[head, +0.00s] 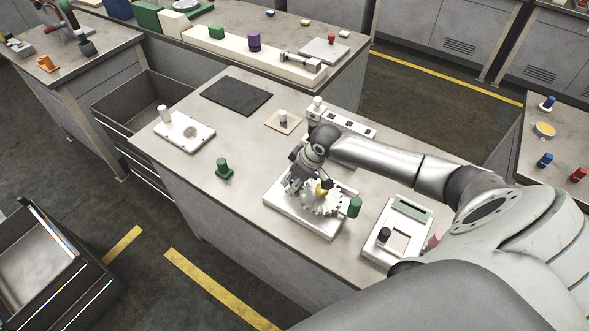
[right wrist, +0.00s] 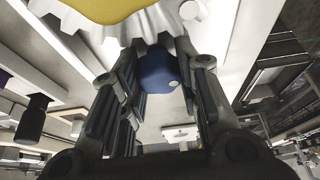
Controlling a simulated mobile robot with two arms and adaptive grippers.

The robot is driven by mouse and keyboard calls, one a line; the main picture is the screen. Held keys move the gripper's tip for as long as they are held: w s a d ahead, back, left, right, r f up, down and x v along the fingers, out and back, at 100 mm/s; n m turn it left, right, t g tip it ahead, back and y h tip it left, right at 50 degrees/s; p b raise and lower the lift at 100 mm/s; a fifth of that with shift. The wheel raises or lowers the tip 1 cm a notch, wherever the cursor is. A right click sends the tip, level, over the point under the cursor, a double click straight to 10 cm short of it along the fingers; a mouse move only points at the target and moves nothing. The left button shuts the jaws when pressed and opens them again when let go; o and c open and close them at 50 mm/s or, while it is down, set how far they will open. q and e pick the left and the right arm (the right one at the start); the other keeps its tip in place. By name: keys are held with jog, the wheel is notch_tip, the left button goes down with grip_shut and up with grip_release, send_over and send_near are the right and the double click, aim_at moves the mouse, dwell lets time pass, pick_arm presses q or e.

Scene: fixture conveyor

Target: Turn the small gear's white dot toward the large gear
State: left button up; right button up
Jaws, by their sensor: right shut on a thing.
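A large white toothed gear (head: 322,202) with a yellow hub (head: 322,189) sits on a white base plate (head: 283,211). My right gripper (head: 298,184) is lowered over the plate just left of the large gear. In the right wrist view, its fingers (right wrist: 160,85) are shut around the blue hub (right wrist: 155,70) of the small gear. A white dot (right wrist: 173,84) shows on the blue hub's lower right, on the side away from the large gear (right wrist: 105,30), whose yellow centre is at the top. In the head view my gripper hides the small gear. My left gripper is not in view.
A green cylinder (head: 355,207) stands at the plate's right edge. A white device (head: 397,230) with a black knob is right of it. A green knob piece (head: 223,168), a white plate with a post (head: 184,132) and a dark mat (head: 237,95) lie to the left.

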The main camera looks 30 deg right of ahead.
dwell(0.4)
jog(key=o, duration=1)
jog(key=v, duration=1.2)
jog(key=shift+s, duration=0.1)
